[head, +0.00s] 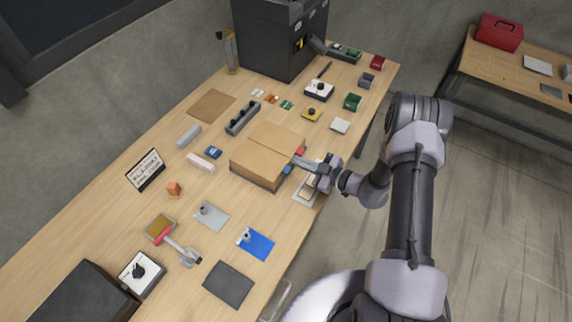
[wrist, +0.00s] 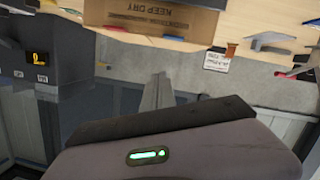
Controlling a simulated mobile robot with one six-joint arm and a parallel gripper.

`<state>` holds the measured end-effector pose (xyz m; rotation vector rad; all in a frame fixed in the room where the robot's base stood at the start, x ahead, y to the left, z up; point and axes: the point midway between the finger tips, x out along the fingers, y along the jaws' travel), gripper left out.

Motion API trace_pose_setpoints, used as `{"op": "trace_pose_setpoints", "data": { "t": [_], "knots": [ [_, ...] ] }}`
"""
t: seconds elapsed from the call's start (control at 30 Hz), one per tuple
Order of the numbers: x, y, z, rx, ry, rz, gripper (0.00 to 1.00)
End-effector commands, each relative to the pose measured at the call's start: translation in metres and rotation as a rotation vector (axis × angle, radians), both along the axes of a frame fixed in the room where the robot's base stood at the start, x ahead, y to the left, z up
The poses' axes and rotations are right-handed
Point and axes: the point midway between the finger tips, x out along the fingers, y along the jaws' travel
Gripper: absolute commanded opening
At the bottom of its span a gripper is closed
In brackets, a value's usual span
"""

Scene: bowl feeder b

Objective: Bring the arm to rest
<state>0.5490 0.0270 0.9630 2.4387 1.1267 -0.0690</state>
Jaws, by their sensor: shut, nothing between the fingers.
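My gripper (head: 298,161) is at the table's right edge in the head view, beside the right side of a closed cardboard box. Its fingers are together and hold nothing. In the wrist view the shut fingers (wrist: 158,92) point up the picture toward the box. My arm reaches in from the right of the head view, bent at the elbow. From the head view I cannot tell whether the fingers touch the box.
The cardboard box (head: 262,166) also shows in the wrist view (wrist: 165,18), marked KEEP DRY. Red (head: 300,150) and blue (head: 288,169) pieces lie by its edge. Small parts crowd the table (head: 105,225). A dark machine (head: 275,40) stands behind. Floor (head: 490,220) at right is clear.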

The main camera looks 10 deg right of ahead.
Motion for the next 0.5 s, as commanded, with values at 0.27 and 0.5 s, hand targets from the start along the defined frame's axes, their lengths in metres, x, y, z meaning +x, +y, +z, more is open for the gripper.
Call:
{"op": "trace_pose_setpoints", "data": {
  "t": [0.27, 0.5],
  "knots": [
    [-0.040, -0.052, 0.012, 0.001, 0.002, -0.002, 0.00],
    [-0.047, -0.060, 0.015, -0.005, -0.004, 0.007, 0.00]
  ]
}}
